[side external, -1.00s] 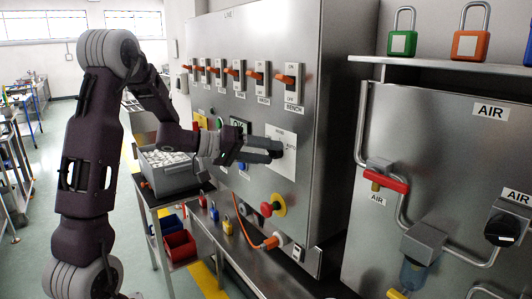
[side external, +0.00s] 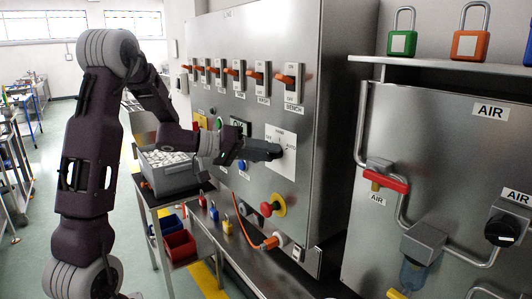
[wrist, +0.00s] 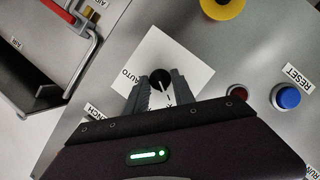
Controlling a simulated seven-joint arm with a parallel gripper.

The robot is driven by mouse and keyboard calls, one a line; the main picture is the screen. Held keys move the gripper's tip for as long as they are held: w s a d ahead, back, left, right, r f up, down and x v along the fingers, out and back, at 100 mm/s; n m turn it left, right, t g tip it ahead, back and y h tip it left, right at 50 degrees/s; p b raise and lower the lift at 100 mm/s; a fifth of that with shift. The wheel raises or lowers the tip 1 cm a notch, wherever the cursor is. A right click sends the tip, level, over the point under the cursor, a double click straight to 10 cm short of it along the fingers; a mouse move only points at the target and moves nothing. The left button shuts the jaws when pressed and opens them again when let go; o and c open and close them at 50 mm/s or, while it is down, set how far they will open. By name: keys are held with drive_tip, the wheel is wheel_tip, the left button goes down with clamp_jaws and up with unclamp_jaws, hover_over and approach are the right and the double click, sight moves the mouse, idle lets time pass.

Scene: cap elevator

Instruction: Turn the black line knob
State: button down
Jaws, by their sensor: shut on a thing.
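The black line knob (wrist: 160,77) sits on a white square plate (wrist: 190,62) on the front of the steel cabinet. The plate also shows in the side view (side external: 288,168), with an AUTO label readable in the wrist view. My gripper (side external: 276,151) reaches the knob from the left in the side view. In the wrist view its two fingers (wrist: 159,88) are on either side of the knob and shut on it. The fingers hide part of the knob, and in the side view it is mostly covered.
A yellow-ringed red button (side external: 272,206) is below the plate. A blue RESET button (wrist: 287,97) and a red button (wrist: 238,92) are beside it. A row of orange-handled switches (side external: 289,79) runs above. An air panel (side external: 440,140) with a red-handled valve stands at right.

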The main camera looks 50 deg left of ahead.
idle(0.8)
drive_tip(key=c, duration=1.1)
unclamp_jaws()
drive_tip(key=shift+o, duration=0.2)
